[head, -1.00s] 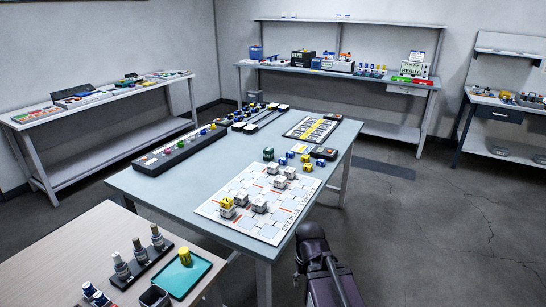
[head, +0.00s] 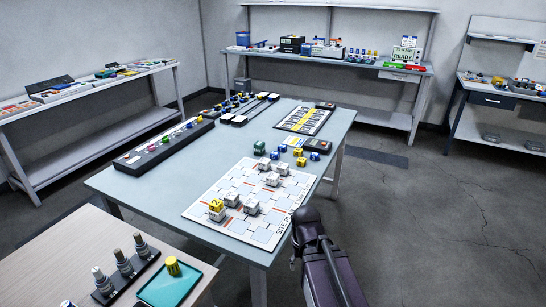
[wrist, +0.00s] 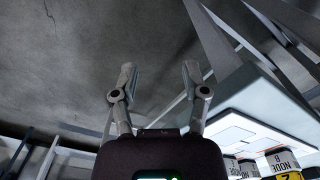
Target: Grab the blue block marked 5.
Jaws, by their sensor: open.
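Several small blue blocks stand in a loose group towards the right side of the grey-blue table (head: 140,188) in the head view. One blue block (head: 275,155) is at the group's left, another blue block (head: 283,148) is just behind it, and a third blue block (head: 315,156) is at the right. Their markings are too small to read, so I cannot tell which is 5. In the wrist view my gripper (wrist: 158,72) is open and empty, its fingers over bare floor beside a table. No blue block shows between them.
A green block (head: 259,148) and yellow blocks (head: 298,152) stand among the blue ones. A white site-plan board (head: 205,225) with several pale blocks lies in front. A long button panel (head: 165,145) is at the left. The floor (head: 420,230) right of the table is clear.

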